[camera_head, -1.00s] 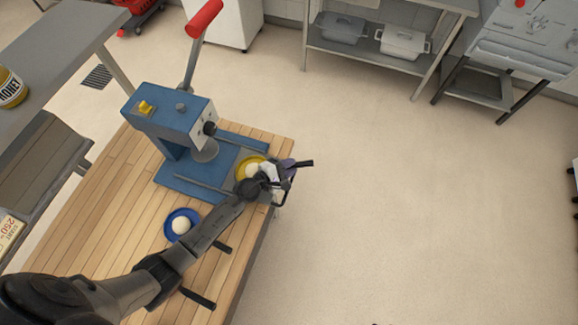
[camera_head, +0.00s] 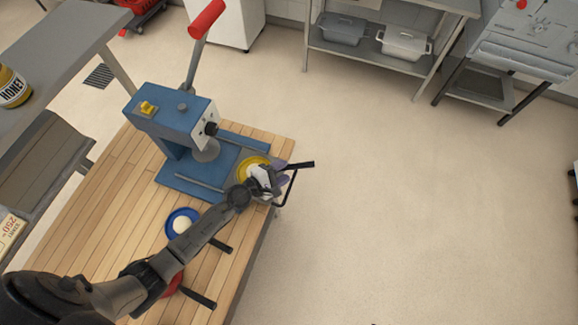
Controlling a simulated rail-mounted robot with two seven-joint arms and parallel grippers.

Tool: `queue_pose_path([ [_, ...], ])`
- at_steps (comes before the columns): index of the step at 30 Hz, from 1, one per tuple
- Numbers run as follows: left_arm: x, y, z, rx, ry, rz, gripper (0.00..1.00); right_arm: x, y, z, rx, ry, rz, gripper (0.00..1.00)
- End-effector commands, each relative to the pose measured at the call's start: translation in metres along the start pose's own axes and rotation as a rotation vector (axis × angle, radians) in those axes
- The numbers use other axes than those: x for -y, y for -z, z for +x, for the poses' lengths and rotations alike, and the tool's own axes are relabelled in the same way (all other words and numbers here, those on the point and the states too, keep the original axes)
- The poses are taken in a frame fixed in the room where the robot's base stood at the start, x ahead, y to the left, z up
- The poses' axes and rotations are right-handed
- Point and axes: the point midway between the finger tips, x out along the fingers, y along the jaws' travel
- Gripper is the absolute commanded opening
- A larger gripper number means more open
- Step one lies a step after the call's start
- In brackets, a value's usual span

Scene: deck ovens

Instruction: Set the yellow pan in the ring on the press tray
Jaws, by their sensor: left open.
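The yellow pan (camera_head: 246,163) sits on or just over the press tray at the right front of the blue press (camera_head: 178,115). Its near side is hidden by my left gripper (camera_head: 268,180), so I cannot tell whether it lies flat inside the ring. The ring itself is not distinguishable. My left gripper is open right at the pan's near right side; whether it touches the pan is unclear. The tray's dark handle (camera_head: 293,187) sticks out past the table's right edge. My right gripper is not in view.
A blue pan (camera_head: 171,220) with a dough ball and a red pan (camera_head: 174,286) stand on the wooden table (camera_head: 125,190), partly behind my left arm. The press has a raised red-handled lever (camera_head: 206,18). Open floor lies to the right.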

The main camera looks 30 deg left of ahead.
Motion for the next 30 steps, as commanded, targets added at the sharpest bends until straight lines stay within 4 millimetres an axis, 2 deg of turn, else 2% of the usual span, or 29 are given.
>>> queue_pose_path([
  [3,0.001,0.000,-0.025,-0.001,0.003,0.003,0.47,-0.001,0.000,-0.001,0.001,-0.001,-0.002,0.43],
  [12,0.001,0.001,-0.070,-0.001,0.001,0.001,0.47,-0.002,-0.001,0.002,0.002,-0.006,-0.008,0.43],
  [18,0.000,0.000,-0.083,0.000,0.001,0.000,0.47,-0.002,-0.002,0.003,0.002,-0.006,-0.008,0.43],
  [24,-0.002,-0.001,-0.085,0.001,-0.010,-0.019,0.47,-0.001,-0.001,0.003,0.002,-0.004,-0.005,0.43],
  [26,-0.007,-0.005,-0.086,0.001,-0.044,-0.082,0.47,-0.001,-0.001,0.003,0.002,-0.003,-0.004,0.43],
  [28,-0.018,-0.011,-0.089,0.001,-0.120,-0.237,0.47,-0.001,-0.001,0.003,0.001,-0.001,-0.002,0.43],
  [30,-0.036,-0.018,-0.096,0.004,-0.238,-0.490,0.47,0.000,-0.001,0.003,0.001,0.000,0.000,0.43],
])
